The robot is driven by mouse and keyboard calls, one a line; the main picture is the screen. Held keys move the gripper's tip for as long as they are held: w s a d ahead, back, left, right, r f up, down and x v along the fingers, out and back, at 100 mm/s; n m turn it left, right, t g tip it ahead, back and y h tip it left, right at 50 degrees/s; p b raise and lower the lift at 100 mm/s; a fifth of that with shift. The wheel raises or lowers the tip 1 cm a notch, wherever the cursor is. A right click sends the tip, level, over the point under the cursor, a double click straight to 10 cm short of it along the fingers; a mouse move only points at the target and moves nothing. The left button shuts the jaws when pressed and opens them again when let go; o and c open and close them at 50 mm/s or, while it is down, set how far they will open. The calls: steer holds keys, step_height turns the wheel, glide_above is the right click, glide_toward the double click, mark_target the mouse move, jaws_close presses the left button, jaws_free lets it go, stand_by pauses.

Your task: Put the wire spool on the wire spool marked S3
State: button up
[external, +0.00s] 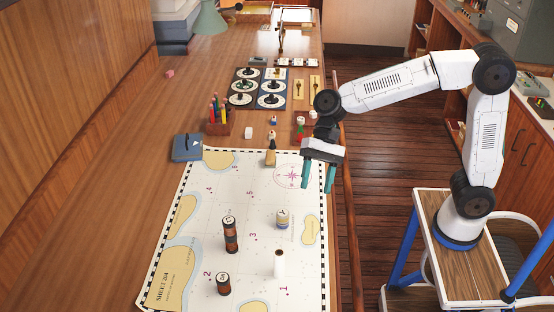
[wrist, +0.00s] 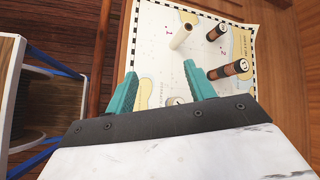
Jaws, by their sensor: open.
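My gripper (external: 318,187) is open and empty, teal fingers pointing down above the chart's right edge. In the wrist view the gripper (wrist: 160,70) also shows nothing between its fingertips. A tall dark brown and copper spool or stack of spools (external: 231,235) stands on the chart; it also shows in the wrist view (wrist: 229,70). A shorter dark spool (external: 223,284) stands nearer the front. A pale spool (external: 283,218) with a marked top stands on the right, partly hidden by a finger in the wrist view. I cannot read S3 on any spool.
A plain white cylinder (external: 279,262) stands upright at the chart's front right. The middle left of the chart (external: 205,215) is clear.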

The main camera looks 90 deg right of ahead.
steer(key=s+d+f+n+h, duration=0.1)
steer(key=s+d+n+h, duration=0.2)
steer(key=s, duration=0.8)
steer(key=s+d+f+n+h, duration=0.2)
steer(key=s+n, duration=0.4)
steer(key=s, duration=0.4)
steer(key=s+d+f+n+h, duration=0.1)
steer(key=s+d+n+h, duration=0.3)
steer(key=s, duration=0.7)
steer(key=shift+s+d+f+n+g, duration=0.3)
steer(key=shift+d+f+g, duration=0.1)
steer(key=shift+d, duration=0.6)
